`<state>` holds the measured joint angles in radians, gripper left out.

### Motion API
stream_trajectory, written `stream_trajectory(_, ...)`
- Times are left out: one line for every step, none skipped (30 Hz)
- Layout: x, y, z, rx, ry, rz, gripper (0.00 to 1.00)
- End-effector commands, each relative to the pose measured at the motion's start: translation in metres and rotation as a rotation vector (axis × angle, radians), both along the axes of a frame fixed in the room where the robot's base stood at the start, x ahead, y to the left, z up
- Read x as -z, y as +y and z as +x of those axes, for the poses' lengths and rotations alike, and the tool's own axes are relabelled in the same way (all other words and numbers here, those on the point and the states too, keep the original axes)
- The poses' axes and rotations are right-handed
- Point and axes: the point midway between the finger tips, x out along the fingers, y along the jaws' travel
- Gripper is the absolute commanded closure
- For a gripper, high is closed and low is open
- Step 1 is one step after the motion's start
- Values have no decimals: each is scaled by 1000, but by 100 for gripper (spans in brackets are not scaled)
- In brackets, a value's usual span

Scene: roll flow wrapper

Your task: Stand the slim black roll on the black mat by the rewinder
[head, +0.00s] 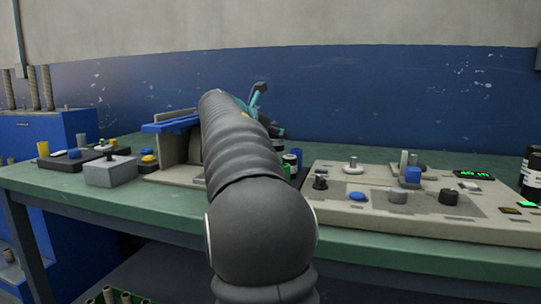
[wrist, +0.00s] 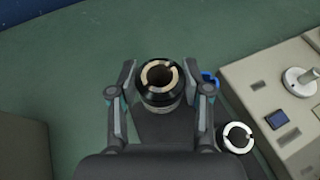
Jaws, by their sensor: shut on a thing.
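In the wrist view my gripper (wrist: 160,88) is shut on a slim black roll (wrist: 160,97) with a cream ring top and a dark hole. The roll looks upright, its top facing the camera. Below it in the picture lies a dark flat patch that looks like the black mat (wrist: 165,128). I cannot tell whether the roll touches it. A second black roll (wrist: 237,145) with a white top stands to the right, apart from the gripper. In the head view my arm hides most of the gripper area and the held roll.
A beige control panel (head: 335,207) with knobs and buttons fills the bench's right side. Small rolls (head: 290,160) stand between it and my arm. A grey box (head: 110,172) and a blue-topped beige machine (head: 170,126) are left. Green bench (wrist: 60,50) is bare at the wrist view's upper left.

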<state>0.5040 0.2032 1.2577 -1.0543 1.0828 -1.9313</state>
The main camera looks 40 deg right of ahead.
Motion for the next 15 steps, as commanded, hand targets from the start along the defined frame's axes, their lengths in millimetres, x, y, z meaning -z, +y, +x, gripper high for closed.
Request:
stream_trajectory(4, 4, 5, -3, 1, -1, 87)
stream_trajectory(5, 6, 7, -3, 1, -1, 87)
stream_trajectory(7, 7, 9, -2, 0, -1, 87)
stream_trajectory(7, 8, 10, -1, -1, -2, 87)
stream_trajectory(8, 9, 10, -1, 0, -1, 87)
stream_trajectory(9, 9, 10, 0, 0, -1, 87)
stream_trajectory(11, 9, 10, 0, 1, -1, 87)
stream_trajectory(14, 9, 10, 0, 1, -1, 87)
stream_trajectory(18, 9, 10, -1, 2, -1, 87)
stream_trajectory(22, 9, 10, -1, 2, 0, 87)
stream_trajectory(27, 9, 10, -1, 2, 0, 87)
stream_trajectory(33, 9, 10, 0, 1, 0, 87)
stream_trajectory(37, 9, 10, -1, 2, 1, 87)
stream_trajectory(42, 9, 10, 0, 3, 0, 87)
stream_trajectory(46, 9, 10, -1, 2, 0, 87)
